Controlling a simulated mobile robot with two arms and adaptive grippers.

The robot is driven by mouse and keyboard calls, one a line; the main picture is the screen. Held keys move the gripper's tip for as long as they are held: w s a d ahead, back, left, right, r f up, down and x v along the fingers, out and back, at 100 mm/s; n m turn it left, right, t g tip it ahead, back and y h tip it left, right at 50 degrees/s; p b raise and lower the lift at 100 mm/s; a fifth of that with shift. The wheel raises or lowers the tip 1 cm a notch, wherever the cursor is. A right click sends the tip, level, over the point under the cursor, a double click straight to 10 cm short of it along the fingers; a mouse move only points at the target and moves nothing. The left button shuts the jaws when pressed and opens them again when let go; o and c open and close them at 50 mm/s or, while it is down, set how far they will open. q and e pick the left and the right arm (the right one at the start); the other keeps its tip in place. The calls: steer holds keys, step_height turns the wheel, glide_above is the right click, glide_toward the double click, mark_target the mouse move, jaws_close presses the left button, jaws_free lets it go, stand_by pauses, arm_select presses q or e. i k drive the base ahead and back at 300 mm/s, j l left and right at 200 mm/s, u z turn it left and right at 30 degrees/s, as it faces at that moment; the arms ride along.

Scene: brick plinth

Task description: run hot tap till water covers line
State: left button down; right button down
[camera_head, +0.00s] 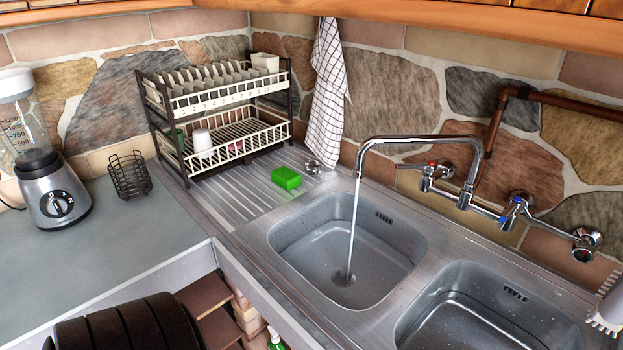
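A chrome mixer tap (420,140) is fixed to the stone wall, its spout over the left basin (300,258). A thin stream of water (354,225) runs from the spout to the basin floor near the drain. The tap handle with a red mark (430,168) is at the left of the fitting. A handle with blue marks (518,207) is further right. I cannot make out a fill line or the water depth in the left basin. The right basin (480,312) is partly cut off by the frame.
A green sponge block (286,178) lies on the ridged drainboard beside a two-tier dish rack (220,110). A checked towel (328,95) hangs behind. A blender (45,170) and wire basket (129,176) stand left. A white brush (608,308) is at the right edge.

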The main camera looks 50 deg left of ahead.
mark_target(430, 166)
steer(key=i+j+u, duration=0.1)
steer(key=u, duration=0.35)
steer(key=i+u, duration=0.2)
steer(key=u, duration=0.25)
steer(key=k+j+z, duration=0.1)
steer(key=j+z, duration=0.35)
steer(key=j, duration=0.75)
